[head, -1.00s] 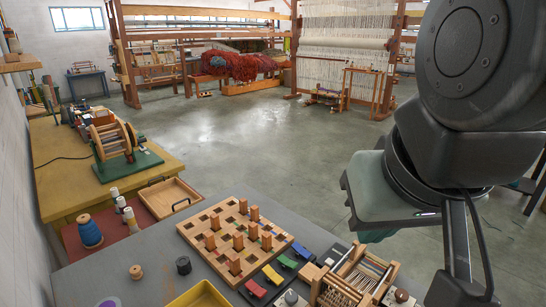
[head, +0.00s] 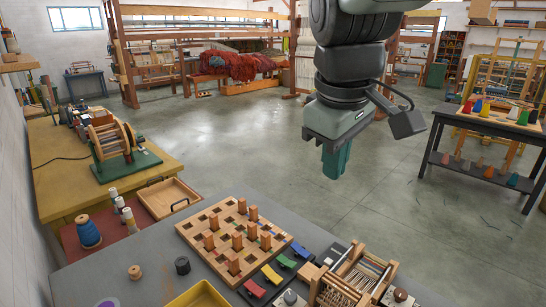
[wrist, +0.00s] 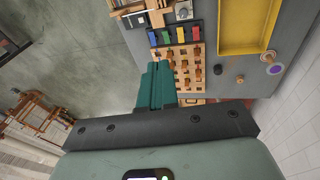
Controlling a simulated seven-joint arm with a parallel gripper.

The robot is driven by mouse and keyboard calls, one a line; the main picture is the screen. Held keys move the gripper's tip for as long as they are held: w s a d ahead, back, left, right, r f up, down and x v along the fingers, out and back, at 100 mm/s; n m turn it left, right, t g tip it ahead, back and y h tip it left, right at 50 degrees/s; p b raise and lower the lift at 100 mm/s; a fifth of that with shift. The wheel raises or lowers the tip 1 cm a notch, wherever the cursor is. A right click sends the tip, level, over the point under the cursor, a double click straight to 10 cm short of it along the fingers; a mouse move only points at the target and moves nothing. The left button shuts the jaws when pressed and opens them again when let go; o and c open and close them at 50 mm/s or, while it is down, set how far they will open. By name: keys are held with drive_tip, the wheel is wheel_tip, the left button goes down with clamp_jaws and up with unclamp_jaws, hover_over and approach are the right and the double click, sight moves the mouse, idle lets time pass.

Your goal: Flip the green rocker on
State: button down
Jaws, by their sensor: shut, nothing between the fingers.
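The green rocker (head: 287,262) is one of several coloured rockers in a dark strip beside the pegboard, between a blue rocker and a yellow one. The wrist view also shows the green rocker (wrist: 166,37). It is too small to tell which way it is tipped. My gripper (head: 335,172) has teal fingers and points down. It hangs in the air beyond the table's back edge, well above the rockers and touching nothing. In the wrist view my gripper's fingers (wrist: 157,72) are together, with nothing between them.
A wooden pegboard (head: 224,226) with upright pegs lies left of the strip. A small wooden loom frame (head: 352,276) stands close on its right. A yellow tray (head: 200,297) is at the front. Open floor lies behind the grey table (head: 115,267).

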drive_tip(key=w+a+f+n+g, duration=0.25)
drive_tip(key=w+n, duration=0.25)
drive_tip(key=w, duration=0.3)
drive_tip(key=n+g+h, duration=0.1)
drive_tip(key=n+g, duration=0.1)
drive_tip(key=n, duration=0.7)
hover_over(292, 264)
drive_tip(key=a, duration=0.2)
wheel_tip(292, 264, down, 15)
drive_tip(key=w+a+f+n+g, duration=0.1)
drive_tip(key=w+f+n, duration=0.2)
drive_tip(key=f, duration=0.7)
drive_tip(key=shift+w+a+f+n+h, duration=0.4)
drive_tip(key=shift+n, duration=0.4)
drive_tip(key=x, duration=1.4)
drive_tip(key=shift+s, duration=0.15)
